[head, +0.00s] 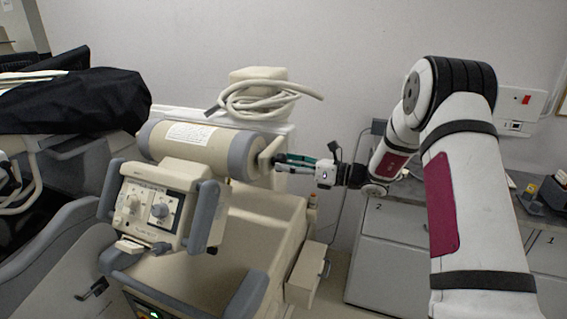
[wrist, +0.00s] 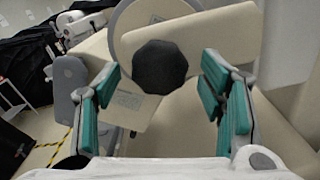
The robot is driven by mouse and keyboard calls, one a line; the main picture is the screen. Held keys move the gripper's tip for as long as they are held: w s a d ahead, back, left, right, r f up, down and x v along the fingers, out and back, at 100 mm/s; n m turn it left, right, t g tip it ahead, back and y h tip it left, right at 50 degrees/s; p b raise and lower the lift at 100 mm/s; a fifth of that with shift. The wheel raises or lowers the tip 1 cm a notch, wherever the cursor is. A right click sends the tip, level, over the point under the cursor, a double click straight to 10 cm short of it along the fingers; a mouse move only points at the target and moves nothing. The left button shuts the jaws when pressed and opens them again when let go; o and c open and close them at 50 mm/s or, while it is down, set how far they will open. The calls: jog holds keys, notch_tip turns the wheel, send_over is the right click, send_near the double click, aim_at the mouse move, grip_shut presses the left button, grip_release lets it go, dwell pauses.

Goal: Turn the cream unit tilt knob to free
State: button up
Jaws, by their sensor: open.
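The cream unit (head: 255,205) stands left of centre in the head view, with a horizontal cylinder (head: 190,145) and a control panel on it. In the wrist view a dark, many-sided knob (wrist: 160,67) sits in front of a round cream end face. I take it as the tilt knob; no setting marks are readable. My gripper (head: 279,161) is at the right end of the cylinder. Its green-padded fingers, also in the wrist view (wrist: 159,76), are open, one on each side of the knob with gaps. The knob is not clear in the head view.
A coiled pale hose (head: 262,100) lies on top of the unit, above my gripper. The control panel (head: 155,205) with grey handles faces front left. A black-covered cart (head: 85,100) stands at the left. A grey cabinet (head: 395,225) stands behind my arm at the right.

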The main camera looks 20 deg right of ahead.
jog(key=shift+x, duration=0.9)
jog(key=c, duration=1.2)
jog(key=shift+o, duration=0.2)
